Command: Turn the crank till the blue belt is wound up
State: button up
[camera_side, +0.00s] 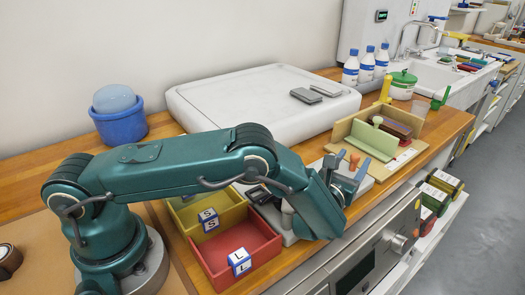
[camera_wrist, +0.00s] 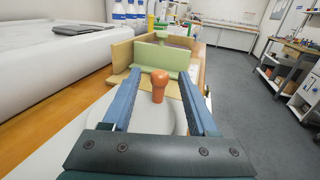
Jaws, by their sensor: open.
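My gripper (camera_side: 347,171) is open, with its two blue fingers spread apart. In the wrist view the open fingers (camera_wrist: 159,76) reach forward on either side of an upright orange crank knob (camera_wrist: 159,88), with a gap on each side. The knob stands on a pale grey round plate (camera_wrist: 150,119), partly hidden by my gripper. In the side view the orange knob (camera_side: 354,161) shows small between the fingers. I cannot make out the blue belt in either view; my arm and gripper cover much of the device.
Beyond the knob stands a wooden fixture (camera_side: 365,129) with a green panel (camera_wrist: 160,57). A large white slab (camera_side: 230,98) lies behind. The counter's front edge is close, with floor beyond.

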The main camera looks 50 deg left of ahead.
grip_shut()
jog(key=shift+n+y, duration=0.3)
jog(key=shift+y, duration=0.1)
jog(key=shift+w+a+r+n+g+y, duration=0.1)
jog(key=shift+w+a+n+g+y, duration=0.1)
jog(key=shift+n+g+y, duration=0.55)
jog(key=shift+w+a+n+g+y, duration=0.2)
jog(key=shift+n+y, duration=0.25)
jog(key=shift+y, duration=0.6)
jog(key=shift+w+d+n+g+y, duration=0.1)
jog(key=shift+n+g+y, duration=0.3)
jog(key=shift+y, duration=0.1)
jog(key=shift+n+g+y, duration=0.4)
jog(key=shift+g, duration=0.05)
grip_release()
